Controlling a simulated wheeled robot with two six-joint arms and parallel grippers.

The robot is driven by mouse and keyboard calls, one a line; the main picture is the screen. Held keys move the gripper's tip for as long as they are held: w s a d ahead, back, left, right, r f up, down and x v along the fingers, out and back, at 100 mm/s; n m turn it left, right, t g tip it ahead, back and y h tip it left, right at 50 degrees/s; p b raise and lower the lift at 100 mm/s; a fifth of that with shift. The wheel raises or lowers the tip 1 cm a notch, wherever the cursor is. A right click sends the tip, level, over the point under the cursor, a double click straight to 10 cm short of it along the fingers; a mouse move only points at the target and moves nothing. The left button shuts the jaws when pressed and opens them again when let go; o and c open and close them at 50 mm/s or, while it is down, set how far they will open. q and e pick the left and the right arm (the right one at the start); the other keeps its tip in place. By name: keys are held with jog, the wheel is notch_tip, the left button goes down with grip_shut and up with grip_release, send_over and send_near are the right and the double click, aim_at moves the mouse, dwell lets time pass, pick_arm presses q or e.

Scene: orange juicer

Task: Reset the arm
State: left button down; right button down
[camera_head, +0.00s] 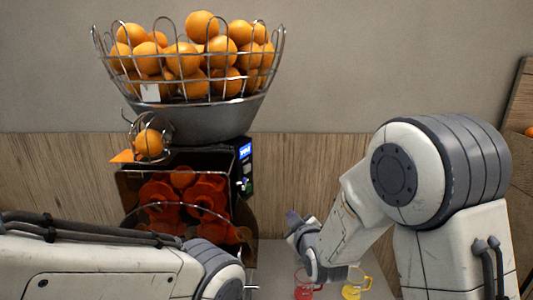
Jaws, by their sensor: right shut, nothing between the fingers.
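My right arm comes in from the right and bends down toward the counter. My right gripper (296,226) is shut and empty, just right of the juicer (205,120) and above the counter. Its tips are small and partly hidden by the wrist. My left arm crosses the lower left in front of the juicer. Its gripper is out of view, below the frame.
A wire basket (188,100) of oranges tops the juicer. A red-handled cup (304,287) and a yellow-handled cup (357,285) stand on the counter (272,262), close below my right wrist. A wall (340,60) is behind.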

jog(key=s+d+f+m+g+h, duration=0.1)
jog(key=s+d+f+m+g, duration=0.25)
jog(key=s, duration=0.45)
jog(key=s+d+f+m+g+h, duration=0.1)
jog(key=s+d+f+m+g, duration=0.15)
jog(key=s+d+g, duration=0.35)
jog(key=s+d+f+m+g+h, duration=0.15)
jog(key=s+d+m, duration=0.25)
jog(key=s, duration=0.5)
jog(key=s+a+r+n+g+y+b, duration=0.1)
jog(key=s+a+r+n+g+b, duration=0.1)
jog(key=s+a+n, duration=0.5)
jog(key=s+a+r+g, duration=0.1)
jog(key=s+a, duration=0.5)
jog(key=a, duration=0.1)
jog(key=shift+s+a+n, duration=0.15)
jog(key=shift+s+n, duration=0.05)
jog(key=shift+n, duration=0.2)
jog(key=shift+y, duration=0.25)
dwell(1.8)
